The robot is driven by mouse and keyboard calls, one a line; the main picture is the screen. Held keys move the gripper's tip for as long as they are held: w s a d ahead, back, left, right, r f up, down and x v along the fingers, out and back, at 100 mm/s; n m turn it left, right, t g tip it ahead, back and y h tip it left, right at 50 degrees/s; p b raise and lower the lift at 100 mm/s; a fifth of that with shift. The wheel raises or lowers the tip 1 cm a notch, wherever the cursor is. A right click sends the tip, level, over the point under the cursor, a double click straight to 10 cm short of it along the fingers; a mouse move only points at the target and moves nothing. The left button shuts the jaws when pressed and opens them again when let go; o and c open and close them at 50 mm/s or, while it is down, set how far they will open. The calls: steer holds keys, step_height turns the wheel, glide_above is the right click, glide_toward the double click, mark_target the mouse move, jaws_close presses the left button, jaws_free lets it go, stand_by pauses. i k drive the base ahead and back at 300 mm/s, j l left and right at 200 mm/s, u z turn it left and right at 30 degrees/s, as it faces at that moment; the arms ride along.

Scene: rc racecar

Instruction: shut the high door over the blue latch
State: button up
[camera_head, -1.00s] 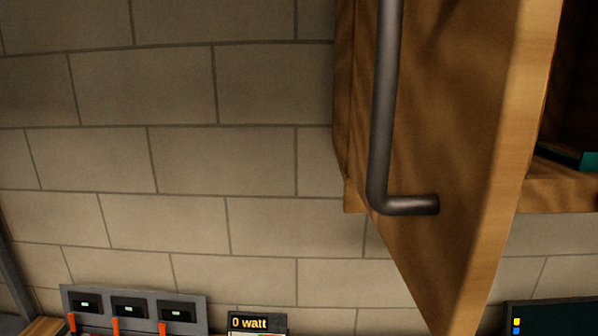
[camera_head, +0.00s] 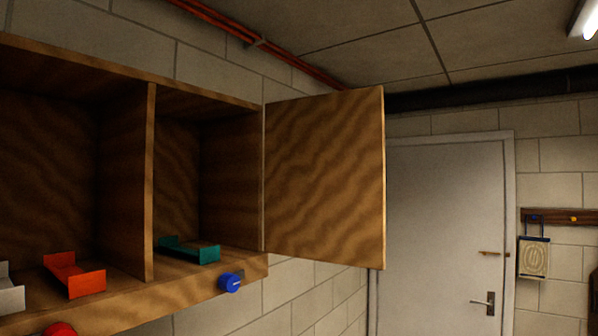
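A wooden high door (camera_head: 324,178) stands open at the right end of the wall cabinet (camera_head: 205,94). It is swung out to the right, with its plain face toward me and no handle showing on it. Below the right compartment, a round blue latch (camera_head: 230,282) sits on the front edge of the cabinet's bottom board. The right compartment is uncovered, and a teal bracket (camera_head: 190,250) lies in it, just behind the blue latch. My gripper is not in view.
The left compartment holds an orange bracket (camera_head: 75,275), with a red knob (camera_head: 58,329) below it. A grey bracket (camera_head: 10,290) shows at the left edge. Beyond the open door are a grey room door (camera_head: 440,220) and a wall rack (camera_head: 560,218). Red pipes (camera_head: 235,28) run overhead.

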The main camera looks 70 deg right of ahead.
mark_target(324, 193)
steer(key=k+l+u, duration=0.2)
steer(key=l, duration=0.15)
steer(key=l+u, duration=0.2)
steer(key=l, duration=0.2)
steer(key=k+l+u, duration=0.2)
steer(key=l, duration=0.15)
steer(key=k+l+u, duration=0.2)
steer(key=k+l, duration=0.25)
steer(key=l, duration=0.15)
steer(key=k+l, duration=0.2)
steer(key=l, duration=0.2)
steer(key=k+l, duration=0.25)
steer(key=l, duration=0.2)
steer(key=k+l, duration=0.2)
steer(key=l, duration=0.2)
steer(key=u, duration=0.05)
